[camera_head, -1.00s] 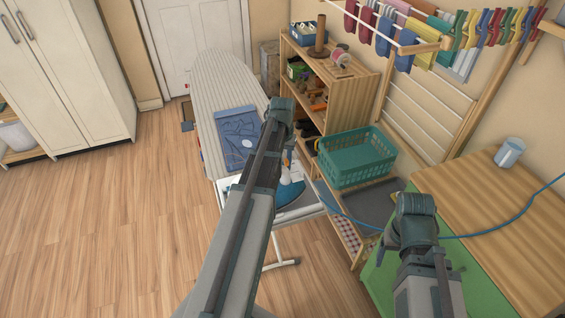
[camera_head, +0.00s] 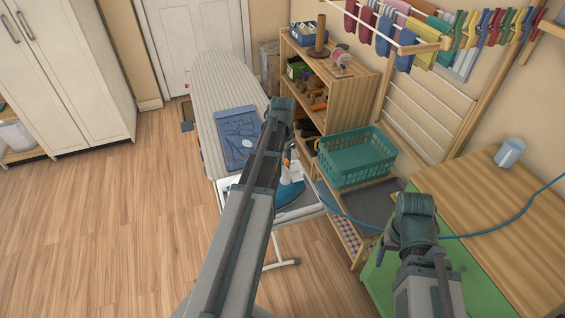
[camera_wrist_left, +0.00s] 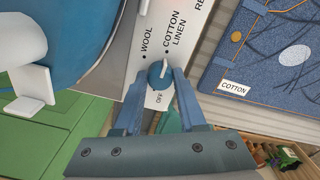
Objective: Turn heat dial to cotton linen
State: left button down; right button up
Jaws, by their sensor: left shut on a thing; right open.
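The heat dial (camera_wrist_left: 158,76) is a small round blue knob with a white pointer on a white panel (camera_wrist_left: 146,62), seen in the left wrist view. My left gripper (camera_wrist_left: 160,78) is shut on the dial, one finger on each side. In the head view my left arm hides the dial; the blue and white iron (camera_head: 291,190) shows beside that arm. My right gripper (camera_head: 412,212) is open and empty, away at the right.
The ironing board (camera_head: 215,82) carries folded denim (camera_head: 238,135) labelled COTTON. A green basket (camera_head: 355,160) and wooden shelf (camera_head: 345,88) stand to its right. A blue cord (camera_head: 480,235) runs across the wooden table (camera_head: 515,225). The floor at left is clear.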

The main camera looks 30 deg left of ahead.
dwell(0.4)
pick_arm(q)
jog(key=shift+c, duration=2.4)
grip_release()
notch_tip(320, 180, up, 14)
jog(key=p, duration=1.3)
jog(key=shift+p, duration=0.4)
jog(key=shift+f, duration=0.15)
jog(key=shift+d, duration=0.1)
